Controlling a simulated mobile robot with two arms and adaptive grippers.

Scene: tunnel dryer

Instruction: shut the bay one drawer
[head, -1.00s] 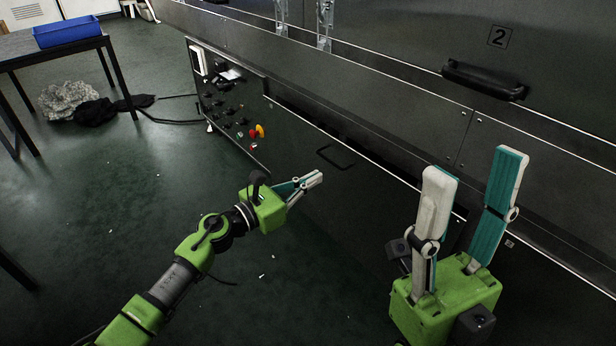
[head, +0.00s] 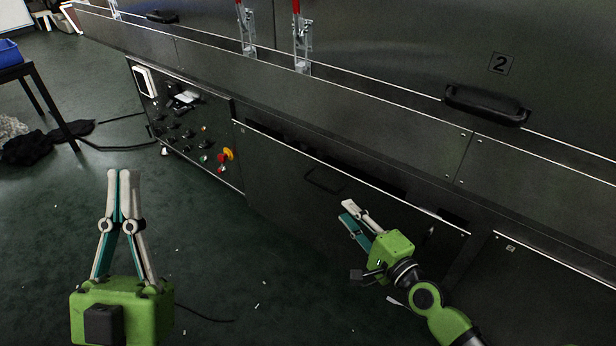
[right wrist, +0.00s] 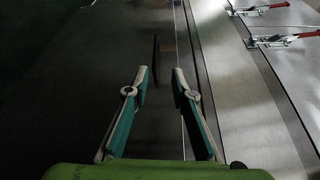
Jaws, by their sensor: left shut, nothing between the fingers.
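The drawer front (head: 290,175) is a long dark panel low on the machine, with a thin black bar handle (head: 325,180). A dark gap shows behind its top edge; how far out it stands is hard to tell. My right gripper (head: 346,211) is open and empty, in front of the panel, right of and below the handle. In the right wrist view its fingers (right wrist: 160,73) stand apart, with a thin dark bar, likely the handle (right wrist: 156,48), beyond them. My left gripper (head: 124,175) points up at the lower left, shut and empty, away from the drawer.
A control panel (head: 185,125) with knobs and a red-yellow button adjoins the drawer's left end. Another dark panel (head: 540,290) lies to the right. The door marked 2 (head: 500,64) has a black handle (head: 486,104). Cables lie on the floor; the floor left of the drawer is mostly clear.

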